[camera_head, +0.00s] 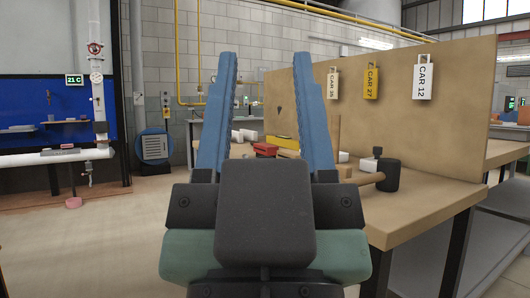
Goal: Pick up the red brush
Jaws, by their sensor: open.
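My gripper (265,58) is in the middle of the view, with its two blue fingers wide apart and nothing held between them. Beyond the fingers, a small red object (264,149) lies on the wooden workbench (420,208). It shows in the gap between the fingers and stands well apart from them. It may be the red brush, but it is too small to tell its shape. My gripper's dark body hides part of the bench and the floor in front.
A mallet with a black head (388,175) lies near the bench's front edge, right of my gripper. A yellow object (285,142) and a white block (342,157) are on the bench. An upright wooden board (450,110) with hanging tags rises behind. Floor at left is clear.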

